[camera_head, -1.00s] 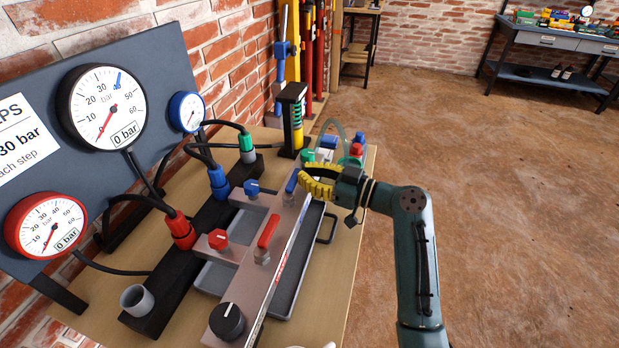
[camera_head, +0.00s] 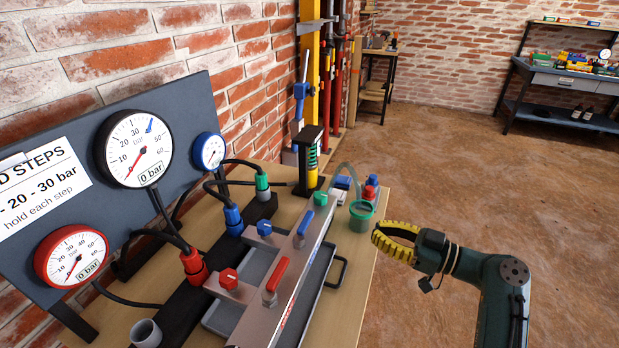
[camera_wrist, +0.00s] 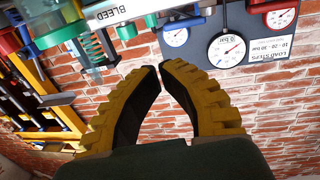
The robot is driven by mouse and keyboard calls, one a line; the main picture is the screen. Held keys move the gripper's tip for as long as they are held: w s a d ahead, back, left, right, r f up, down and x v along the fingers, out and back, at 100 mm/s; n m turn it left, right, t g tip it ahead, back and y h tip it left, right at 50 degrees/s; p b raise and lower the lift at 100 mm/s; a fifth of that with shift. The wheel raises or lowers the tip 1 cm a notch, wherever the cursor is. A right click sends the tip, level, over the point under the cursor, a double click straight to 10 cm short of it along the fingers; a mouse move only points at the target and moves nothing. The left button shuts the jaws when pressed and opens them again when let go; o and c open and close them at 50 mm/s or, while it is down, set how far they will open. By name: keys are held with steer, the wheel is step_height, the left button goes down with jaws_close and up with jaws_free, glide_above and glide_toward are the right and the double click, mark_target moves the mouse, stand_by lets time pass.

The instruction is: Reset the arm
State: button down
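My gripper (camera_head: 377,232) is off the right edge of the bench in the head view, level and pointing left. Its yellow ribbed fingers with black pads bow outward and come together at the tips. In the wrist view the fingertips (camera_wrist: 159,68) meet or nearly meet, with nothing between them. My gripper is apart from the green cup (camera_head: 361,215) at the bench's far right corner and from the metal manifold (camera_head: 288,270).
The bench (camera_head: 345,315) carries red (camera_head: 275,275) and blue (camera_head: 305,221) levers, hose couplings and a drip tray (camera_head: 323,262). Behind stands a gauge panel (camera_head: 196,108); its large gauge (camera_head: 134,148) reads 0 bar. Open floor (camera_head: 460,165) lies right; a workbench (camera_head: 562,90) stands far back.

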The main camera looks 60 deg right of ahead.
steer(key=shift+w, duration=0.15)
steer(key=w+a+r+n+g+p, duration=0.1)
steer(key=w+a+r+g+p, duration=0.1)
steer(key=w+a+r+p, duration=1)
steer(key=w+a+r+t+p, duration=0.15)
steer(key=w+a+r, duration=0.25)
steer(key=a+r, duration=0.55)
steer(key=w+a+r+t, duration=0.2)
steer(key=w+a+r, duration=0.2)
steer(key=a+r, duration=0.55)
steer(key=s+a+r+m+t+p, duration=0.1)
steer(key=s+a+r+p, duration=0.2)
steer(key=a+r, duration=0.25)
steer(key=s+a+r+t+p, duration=0.2)
steer(key=s+a+r+p, duration=0.1)
steer(key=a+r, duration=0.3)
step_height(320, 180, up, 36)
steer(key=d+p, duration=0.2)
steer(key=p, duration=3.3)
steer(key=shift+r, duration=0.15)
